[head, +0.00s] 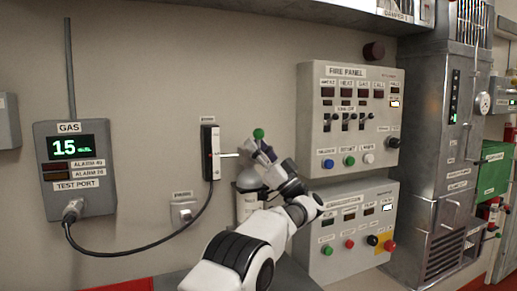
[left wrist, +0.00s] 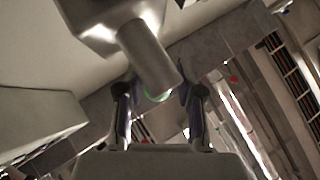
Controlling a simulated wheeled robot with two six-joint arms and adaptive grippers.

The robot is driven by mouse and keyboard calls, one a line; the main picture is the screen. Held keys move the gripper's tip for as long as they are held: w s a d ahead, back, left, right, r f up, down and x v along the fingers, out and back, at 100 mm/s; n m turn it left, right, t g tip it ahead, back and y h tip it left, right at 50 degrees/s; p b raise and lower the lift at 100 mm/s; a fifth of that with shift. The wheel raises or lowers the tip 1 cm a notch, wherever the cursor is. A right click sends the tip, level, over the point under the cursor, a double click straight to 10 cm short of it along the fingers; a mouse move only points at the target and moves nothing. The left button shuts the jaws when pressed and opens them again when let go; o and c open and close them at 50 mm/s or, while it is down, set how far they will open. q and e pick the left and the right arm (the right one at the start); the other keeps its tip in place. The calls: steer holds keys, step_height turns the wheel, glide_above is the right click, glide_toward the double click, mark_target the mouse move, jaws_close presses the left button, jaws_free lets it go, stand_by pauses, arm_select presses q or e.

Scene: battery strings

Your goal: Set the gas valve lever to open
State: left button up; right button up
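A small green ball (head: 258,133) shows just above my left gripper (head: 268,152) in the head view. It may be the knob of the gas valve lever, but no lever arm or valve label is clear there. A grey rounded body (head: 249,181) is partly hidden behind the gripper. In the left wrist view, the two fingers of my left gripper (left wrist: 158,108) stand apart. A thick grey cylinder (left wrist: 150,55) reaches down toward the gap, with a green edge (left wrist: 157,97) at its lower end. Contact cannot be told. My right gripper is not in view.
A gas meter (head: 72,165) reading 15 is at left, its cable (head: 150,243) running to a black-and-white wall unit (head: 211,153) with a short bar. The fire panel (head: 345,110) and a lower panel (head: 345,228) stand close right of my left arm.

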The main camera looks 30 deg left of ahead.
arm_select(q)
steer(key=shift+f, duration=0.15)
steer(key=v, duration=1.2)
steer(key=shift+s+d, duration=0.1)
